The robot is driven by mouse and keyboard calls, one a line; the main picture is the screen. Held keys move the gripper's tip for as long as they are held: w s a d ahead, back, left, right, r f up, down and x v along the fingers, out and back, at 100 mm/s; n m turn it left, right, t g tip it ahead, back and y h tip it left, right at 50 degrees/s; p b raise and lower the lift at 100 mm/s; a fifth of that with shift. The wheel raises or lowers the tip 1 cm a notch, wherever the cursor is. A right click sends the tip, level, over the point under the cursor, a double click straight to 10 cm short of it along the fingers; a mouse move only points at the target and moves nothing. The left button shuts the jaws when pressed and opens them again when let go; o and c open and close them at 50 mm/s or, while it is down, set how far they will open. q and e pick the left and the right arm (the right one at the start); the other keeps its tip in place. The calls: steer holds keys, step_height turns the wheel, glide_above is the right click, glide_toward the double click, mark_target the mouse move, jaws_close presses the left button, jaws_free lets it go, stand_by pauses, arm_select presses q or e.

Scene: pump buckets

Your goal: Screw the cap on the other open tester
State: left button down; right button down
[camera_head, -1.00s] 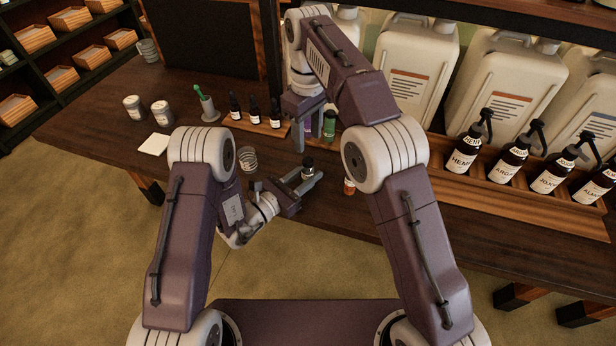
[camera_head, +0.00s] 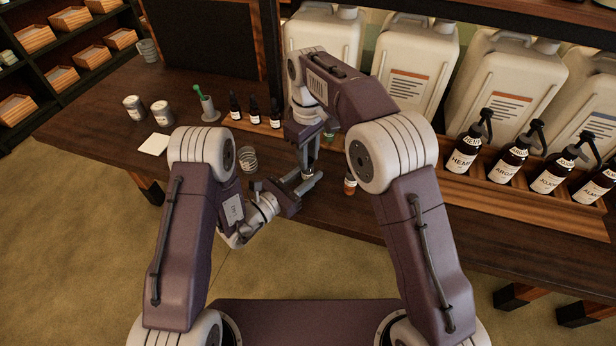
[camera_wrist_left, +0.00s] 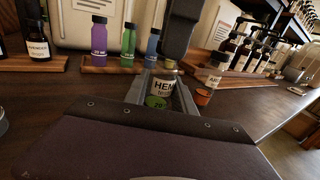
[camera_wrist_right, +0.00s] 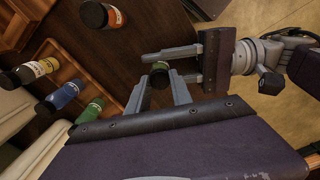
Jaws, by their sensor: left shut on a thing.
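A small tester bottle with a HEMP-like label and a green mark (camera_wrist_left: 162,88) stands upright between the fingers of my left gripper (camera_wrist_left: 160,98), which is shut on it. My right gripper (camera_head: 311,166) is directly above, its fingers pointing down at the bottle top. In the right wrist view its fingertips (camera_wrist_right: 159,76) lie on either side of the dark top (camera_wrist_right: 158,67). Whether they press on it I cannot tell. In the left wrist view a right finger hides the bottle's top.
Purple (camera_wrist_left: 99,40), green (camera_wrist_left: 129,42) and blue (camera_wrist_left: 152,47) bottles stand in a wooden rack behind. Pump bottles (camera_head: 463,150) stand in a rack at right. A glass jar (camera_head: 248,160) is left of my left gripper. The front table is mostly clear.

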steer(key=c, duration=1.1)
jaws_free()
step_height(320, 180, up, 8)
steer(key=shift+f, duration=0.2)
arm_select(q)
steer(key=c, duration=1)
jaws_free()
steer(key=shift+o, duration=0.2)
